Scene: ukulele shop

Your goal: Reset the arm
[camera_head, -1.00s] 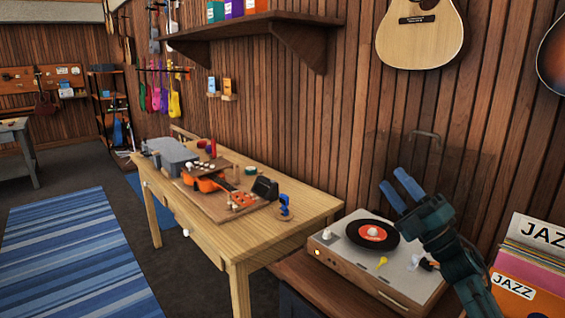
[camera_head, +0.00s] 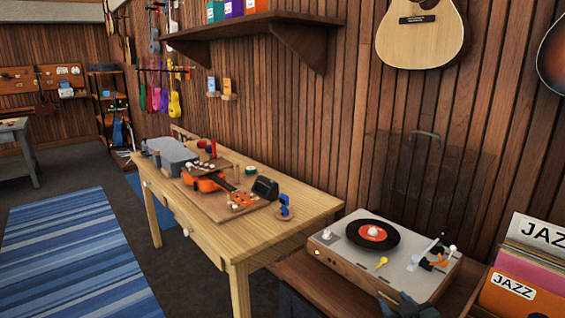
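My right gripper (camera_head: 402,304) shows only in part at the bottom edge of the head view, in front of the record player (camera_head: 345,262). Its blue fingertips stand apart with nothing seen between them. The rest of the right arm is mostly out of view. My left gripper is not in view. The record player holds a black record with a red label (camera_head: 373,235), and its tonearm (camera_head: 432,246) is at the right of the deck.
A wooden workbench (camera_head: 245,250) to the left bears an orange ukulele (camera_head: 208,183), a grey box (camera_head: 172,155) and small items. A crate of records (camera_head: 520,285) stands at the right. A guitar (camera_head: 420,35) hangs on the wall above.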

